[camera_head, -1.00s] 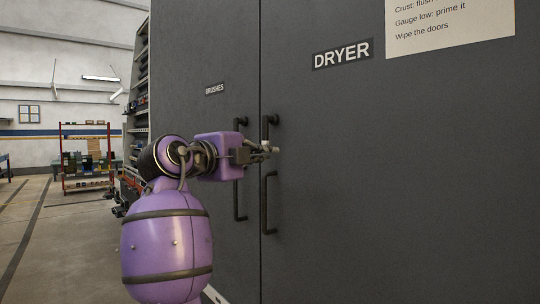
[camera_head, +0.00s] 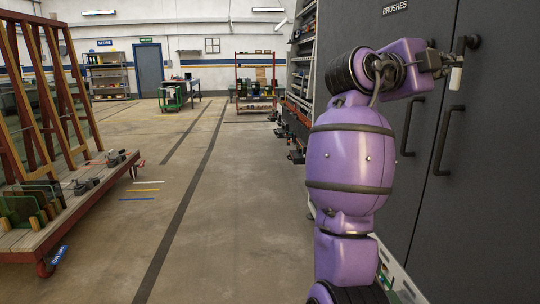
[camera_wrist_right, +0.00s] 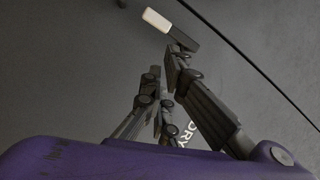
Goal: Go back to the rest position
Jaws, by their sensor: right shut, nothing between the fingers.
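My right gripper (camera_head: 447,64) is at the upper right of the head view, at the end of my purple arm, in front of the dark cabinet doors (camera_head: 490,200). It is shut and empty. In the right wrist view its dark fingers (camera_wrist_right: 163,72) point up the picture toward a dark grey surface. A block with a pale end (camera_wrist_right: 158,19) shows at one fingertip. A dark handle end (camera_head: 471,42) shows just beside the gripper in the head view; I cannot tell whether they touch. My left gripper is not in view.
Dark bar handles (camera_head: 446,140) (camera_head: 411,127) stand out from the doors. A red wheeled rack (camera_head: 75,215) with glass panes is on the left. Open concrete floor (camera_head: 225,200) lies between. A red shelf (camera_head: 256,80) and a green cart (camera_head: 172,95) stand farther back.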

